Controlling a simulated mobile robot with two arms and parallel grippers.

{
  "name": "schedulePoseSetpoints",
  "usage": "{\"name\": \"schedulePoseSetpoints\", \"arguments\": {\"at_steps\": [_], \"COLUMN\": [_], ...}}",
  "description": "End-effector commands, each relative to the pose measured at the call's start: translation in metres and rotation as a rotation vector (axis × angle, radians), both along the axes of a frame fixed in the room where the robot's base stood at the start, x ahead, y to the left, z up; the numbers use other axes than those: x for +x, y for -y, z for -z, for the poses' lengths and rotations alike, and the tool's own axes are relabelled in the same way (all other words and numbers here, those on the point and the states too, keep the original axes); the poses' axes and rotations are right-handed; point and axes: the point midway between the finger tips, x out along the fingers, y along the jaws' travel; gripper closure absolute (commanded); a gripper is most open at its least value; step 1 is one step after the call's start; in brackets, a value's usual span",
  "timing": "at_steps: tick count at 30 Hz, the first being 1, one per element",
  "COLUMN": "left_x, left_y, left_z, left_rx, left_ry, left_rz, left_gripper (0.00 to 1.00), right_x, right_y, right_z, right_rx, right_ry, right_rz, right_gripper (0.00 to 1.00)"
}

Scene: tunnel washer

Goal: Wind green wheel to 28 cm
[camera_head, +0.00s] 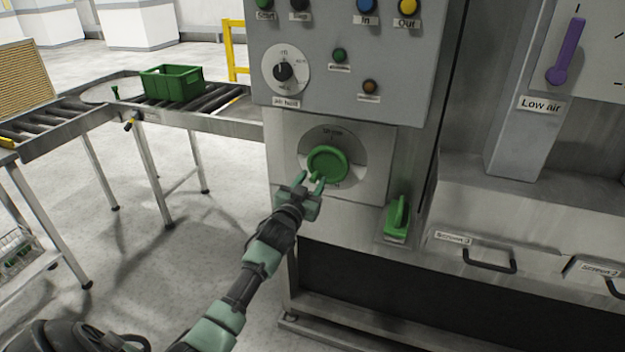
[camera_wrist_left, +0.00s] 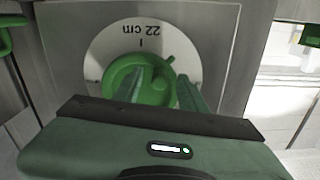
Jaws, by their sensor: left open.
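The green wheel (camera_head: 327,164) is a round knob on a pale dial disc on the machine's front panel. In the left wrist view the green wheel (camera_wrist_left: 140,80) shows with a small nub at its upper right. The dial above it reads "22 cm" upside down, with a short mark. My left gripper (camera_head: 318,182) is open, with its fingers at the wheel's lower left edge. In the left wrist view the two fingers reach over the lower part of the wheel, one on each side. I cannot tell whether they touch it. The right gripper is not in view.
A green lever (camera_head: 397,216) sits right of the wheel, lower down. Above are a selector knob (camera_head: 283,72) and several push buttons. A purple lever (camera_head: 566,52) is at the upper right. A roller conveyor with a green crate (camera_head: 171,84) stands at the left.

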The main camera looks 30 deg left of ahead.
Motion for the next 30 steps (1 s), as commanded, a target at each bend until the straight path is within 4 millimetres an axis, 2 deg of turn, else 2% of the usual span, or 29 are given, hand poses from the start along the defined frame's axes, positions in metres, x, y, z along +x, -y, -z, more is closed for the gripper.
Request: {"name": "schedulePoseSetpoints", "arguments": {"at_steps": [1,3,8,9,13,18,30], "left_x": [0.002,0.003,0.003,0.003,0.003,0.002,0.002], "left_y": [0.0,-0.001,0.0,0.0,0.0,0.0,-0.003], "left_z": [-0.001,0.0,0.0,0.0,0.0,0.0,-0.002], "left_rx": [0.0,0.0,0.0,0.0,0.0,0.001,0.061], "left_ry": [0.001,0.001,0.0,0.0,0.0,0.0,-0.015], "left_rz": [0.0,0.0,0.001,0.001,0.001,0.001,0.0], "left_gripper": [0.59,0.59,0.59,0.64,1.0,1.0,1.0], "right_x": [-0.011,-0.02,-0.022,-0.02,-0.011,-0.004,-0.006], "right_y": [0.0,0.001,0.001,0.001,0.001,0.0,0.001], "right_z": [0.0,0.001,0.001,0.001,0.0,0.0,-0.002], "right_rx": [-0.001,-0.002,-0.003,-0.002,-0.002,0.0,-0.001], "right_ry": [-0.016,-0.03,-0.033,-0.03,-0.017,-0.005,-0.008], "right_rz": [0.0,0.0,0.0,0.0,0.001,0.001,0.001], "right_gripper": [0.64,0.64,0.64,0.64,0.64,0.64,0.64]}}
